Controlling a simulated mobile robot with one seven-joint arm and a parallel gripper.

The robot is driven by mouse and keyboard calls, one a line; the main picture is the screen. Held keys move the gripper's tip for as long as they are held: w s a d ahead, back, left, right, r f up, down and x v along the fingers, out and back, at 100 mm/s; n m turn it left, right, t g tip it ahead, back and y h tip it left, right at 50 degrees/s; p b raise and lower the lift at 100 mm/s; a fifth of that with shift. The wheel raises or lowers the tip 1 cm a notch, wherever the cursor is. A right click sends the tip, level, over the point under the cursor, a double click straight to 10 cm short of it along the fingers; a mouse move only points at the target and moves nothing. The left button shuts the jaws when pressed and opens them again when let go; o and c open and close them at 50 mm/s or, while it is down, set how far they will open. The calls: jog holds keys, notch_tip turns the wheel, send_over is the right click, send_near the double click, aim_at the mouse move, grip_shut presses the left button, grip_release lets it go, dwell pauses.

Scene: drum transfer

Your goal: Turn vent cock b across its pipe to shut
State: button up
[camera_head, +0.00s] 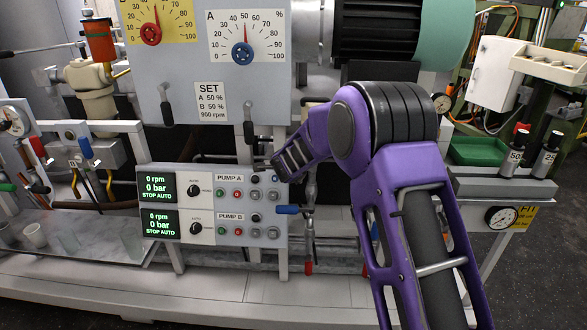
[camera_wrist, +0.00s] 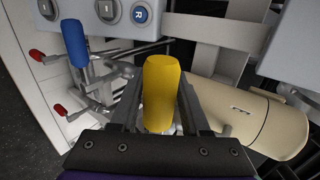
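A yellow handle (camera_wrist: 161,92) stands between the two fingers of my gripper (camera_wrist: 160,98) in the wrist view. The fingers lie close on both sides of it; I cannot tell whether they press on it. A blue handle (camera_wrist: 74,43) is to its left, on thin metal pipework. In the head view this blue handle (camera_head: 287,210) points sideways at the right edge of the pump panel. My gripper (camera_head: 277,165) is above it, beside the panel's upper right part. The yellow handle is not visible there. No letter on either handle is legible, so I cannot tell which is cock b.
The pump panel (camera_head: 215,207) with buttons and displays stands close to my gripper. Two red-tipped levers (camera_wrist: 37,54) (camera_wrist: 60,109) lie at the left in the wrist view. A cream cylinder (camera_wrist: 262,118) fills the right side there. Vertical pipes run beside the panel.

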jog(key=shift+o, duration=1.2)
jog(key=p+v, duration=0.2)
jog(key=v, duration=1.5)
jog(key=shift+s, duration=0.2)
jog(key=shift+d+r, duration=0.1)
